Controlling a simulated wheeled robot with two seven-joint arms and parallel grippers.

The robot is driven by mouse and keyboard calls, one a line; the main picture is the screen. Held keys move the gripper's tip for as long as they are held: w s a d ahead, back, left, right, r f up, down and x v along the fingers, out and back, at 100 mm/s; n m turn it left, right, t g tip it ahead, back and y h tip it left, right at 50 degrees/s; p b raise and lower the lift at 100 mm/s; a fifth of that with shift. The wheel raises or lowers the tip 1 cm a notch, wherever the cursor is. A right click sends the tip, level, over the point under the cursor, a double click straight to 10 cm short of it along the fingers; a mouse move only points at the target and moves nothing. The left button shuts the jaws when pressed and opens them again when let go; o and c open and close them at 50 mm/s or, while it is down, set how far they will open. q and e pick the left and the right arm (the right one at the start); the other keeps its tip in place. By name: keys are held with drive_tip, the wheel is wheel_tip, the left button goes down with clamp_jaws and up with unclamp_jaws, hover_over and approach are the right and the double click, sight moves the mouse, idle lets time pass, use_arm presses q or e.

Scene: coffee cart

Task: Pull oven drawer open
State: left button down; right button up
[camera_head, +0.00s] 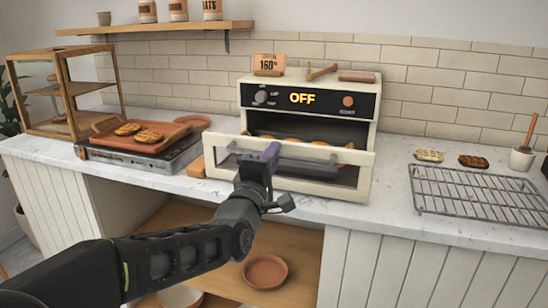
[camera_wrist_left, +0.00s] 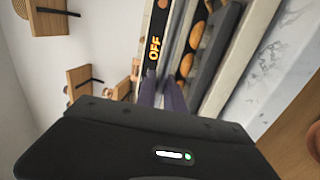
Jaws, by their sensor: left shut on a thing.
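The white countertop oven (camera_head: 374,110) has a dark panel reading OFF. Its drawer (camera_head: 352,157) has a pale front rail and stands out from the body, with several browned pastries (camera_head: 315,143) showing behind the rail. My left gripper (camera_head: 271,152) is at the middle of the drawer front, its purple fingers shut on the drawer's handle; the gripper hides much of the grip. The left wrist view shows the fingers (camera_wrist_left: 162,93) against the oven front, with pastries (camera_wrist_left: 186,66) beyond. My right gripper is not in view.
A griddle (camera_head: 180,158) with a board of cookies stands left of the oven. A wire rack (camera_head: 480,195) and two pastries lie to the right. A sign (camera_head: 268,64) and rolling pin rest on the oven. The marble counter edge runs below the drawer.

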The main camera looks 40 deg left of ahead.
use_arm(q)
drive_tip(key=c, duration=1.5)
unclamp_jaws()
drive_tip(key=v, duration=0.7)
drive_tip(key=shift+s+d+f, duration=0.15)
drive_tip(key=shift+s, duration=0.2)
